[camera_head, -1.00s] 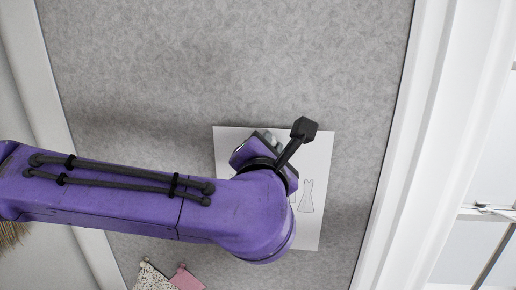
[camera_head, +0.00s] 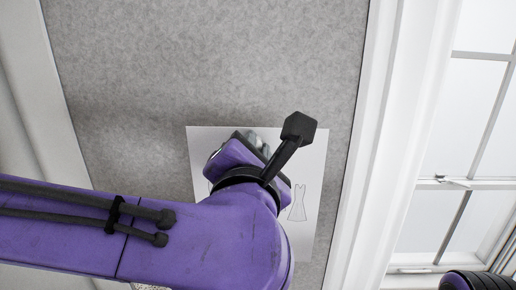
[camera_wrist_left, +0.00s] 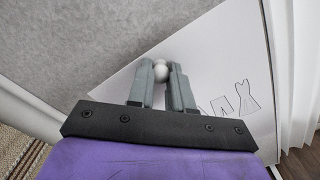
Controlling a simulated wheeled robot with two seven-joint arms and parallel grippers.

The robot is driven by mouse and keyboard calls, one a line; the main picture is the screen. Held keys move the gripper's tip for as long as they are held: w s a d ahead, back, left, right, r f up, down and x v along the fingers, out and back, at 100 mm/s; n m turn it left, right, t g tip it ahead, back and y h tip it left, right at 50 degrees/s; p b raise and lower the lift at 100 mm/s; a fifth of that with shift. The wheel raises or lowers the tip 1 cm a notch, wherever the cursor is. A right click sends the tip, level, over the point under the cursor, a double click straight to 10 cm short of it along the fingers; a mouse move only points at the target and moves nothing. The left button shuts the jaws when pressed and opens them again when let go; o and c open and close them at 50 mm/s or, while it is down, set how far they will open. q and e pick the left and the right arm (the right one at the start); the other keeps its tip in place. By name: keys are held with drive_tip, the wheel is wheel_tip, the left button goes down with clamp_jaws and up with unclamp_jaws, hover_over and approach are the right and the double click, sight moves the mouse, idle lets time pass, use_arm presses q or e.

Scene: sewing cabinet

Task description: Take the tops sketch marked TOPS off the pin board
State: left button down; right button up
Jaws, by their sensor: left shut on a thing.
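The white paper sketch (camera_head: 307,165) shows in front of the grey pin board (camera_head: 215,60), with a dress-like outline on its right side. It seems to stand out from the board. No TOPS label is readable; my arm covers much of the sheet. My left gripper (camera_head: 258,142) is at the sheet's upper part. In the left wrist view, my left gripper (camera_wrist_left: 161,75) is shut on a white round pin head (camera_wrist_left: 161,72) near the upper edge of the sketch (camera_wrist_left: 215,60), which carries several garment outlines. My right gripper is not in view.
The board's white frame (camera_head: 362,150) runs down its right side, with a window (camera_head: 470,130) beyond. A dark rounded part of my own body shows at the lower right corner. The upper board is bare. In the left wrist view, a striped rug (camera_wrist_left: 25,155) lies at the lower left.

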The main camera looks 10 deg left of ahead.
use_arm(q)
drive_tip(key=s+d, duration=0.1)
drive_tip(key=s, duration=0.9)
drive_tip(key=shift+d, duration=0.15)
